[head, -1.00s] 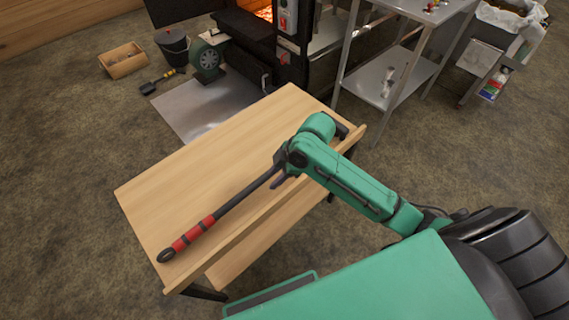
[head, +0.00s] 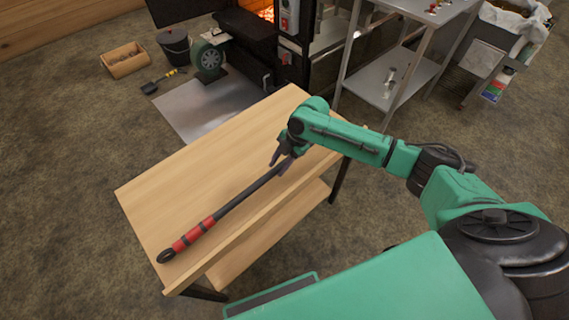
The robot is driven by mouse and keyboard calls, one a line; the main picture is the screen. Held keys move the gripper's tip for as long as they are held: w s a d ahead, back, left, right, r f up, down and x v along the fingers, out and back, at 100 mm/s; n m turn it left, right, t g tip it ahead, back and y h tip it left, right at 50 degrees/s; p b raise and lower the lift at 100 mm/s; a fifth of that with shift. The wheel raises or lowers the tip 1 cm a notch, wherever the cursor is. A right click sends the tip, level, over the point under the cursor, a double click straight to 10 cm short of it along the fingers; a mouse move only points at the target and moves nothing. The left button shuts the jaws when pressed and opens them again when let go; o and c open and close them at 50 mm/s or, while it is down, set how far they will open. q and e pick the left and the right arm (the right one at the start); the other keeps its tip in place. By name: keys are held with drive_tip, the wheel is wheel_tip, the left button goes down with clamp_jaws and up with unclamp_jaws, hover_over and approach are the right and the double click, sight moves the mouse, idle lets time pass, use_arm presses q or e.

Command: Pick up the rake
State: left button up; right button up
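The rake lies on the wooden table (head: 190,165), with its red and black grip (head: 195,234) at the near left corner. Its dark shaft (head: 245,193) runs up and to the right along the table. My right gripper (head: 281,163) is over the shaft, pointing down, with its two fingers apart on either side of it. I cannot tell whether the fingers touch the shaft. The far end of the rake is hidden behind my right gripper and arm. My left gripper is not in view.
A steel rack (head: 390,85) and the black evaporator with a glowing firebox (head: 265,14) stand beyond the table. A green blower (head: 208,58), a black bucket (head: 174,47), a wooden box (head: 125,61) and a small shovel (head: 160,81) are on the floor. The table's left part is clear.

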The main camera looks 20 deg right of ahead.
sight(275, 169)
drive_tip(key=x, duration=0.3)
drive_tip(key=shift+a+f, duration=0.15)
drive_tip(key=shift+f, duration=0.2)
clamp_jaws()
drive_tip(key=shift+r, duration=0.1)
idle(0.9)
